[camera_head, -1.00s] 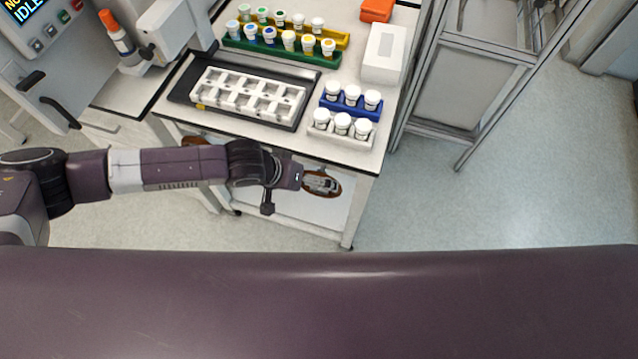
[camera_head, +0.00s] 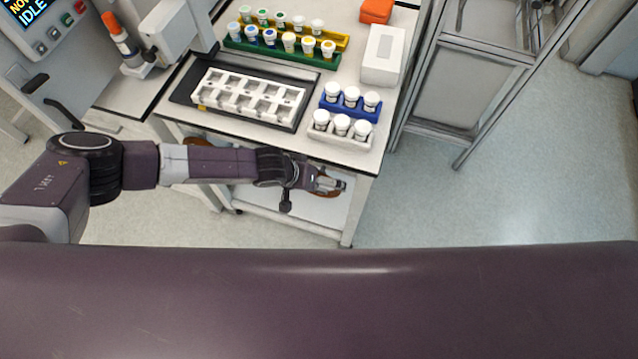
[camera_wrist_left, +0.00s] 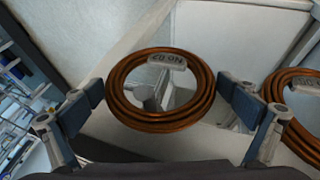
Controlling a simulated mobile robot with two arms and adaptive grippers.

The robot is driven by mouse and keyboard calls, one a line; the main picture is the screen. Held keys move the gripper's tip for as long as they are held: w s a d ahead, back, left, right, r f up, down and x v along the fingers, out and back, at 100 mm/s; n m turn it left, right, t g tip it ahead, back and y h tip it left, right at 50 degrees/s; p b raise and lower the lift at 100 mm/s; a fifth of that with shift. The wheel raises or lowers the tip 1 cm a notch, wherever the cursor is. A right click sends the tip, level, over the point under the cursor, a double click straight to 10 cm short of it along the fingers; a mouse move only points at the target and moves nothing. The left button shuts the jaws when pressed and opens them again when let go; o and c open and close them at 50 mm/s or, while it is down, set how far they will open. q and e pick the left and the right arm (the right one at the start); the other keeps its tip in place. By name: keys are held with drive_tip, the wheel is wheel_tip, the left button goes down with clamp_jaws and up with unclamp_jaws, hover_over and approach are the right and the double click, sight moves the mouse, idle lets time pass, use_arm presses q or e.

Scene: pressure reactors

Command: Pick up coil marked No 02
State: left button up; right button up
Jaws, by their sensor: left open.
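The copper-brown coil marked No 02 (camera_wrist_left: 197,112) is near the middle of the left wrist view. Its grey label (camera_wrist_left: 167,61) appears upside down at the ring's top. My left gripper (camera_wrist_left: 162,104) is open, with one finger on each side of the coil; I cannot tell whether either touches it. In the head view my left gripper (camera_head: 342,185) is at the table's front side, below the top, and hides most of a brown coil (camera_head: 322,195) behind it. My right gripper is not in view.
A second labelled coil (camera_wrist_left: 292,132) is close to the right finger. A brown coil (camera_head: 195,141) shows behind my arm in the head view. The table (camera_head: 270,143) holds a white rack (camera_head: 250,97), capped bottles (camera_head: 342,123) and a white box (camera_head: 383,55).

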use_arm(q)
drive_tip(key=c, duration=0.9)
drive_tip(key=shift+c, duration=0.2)
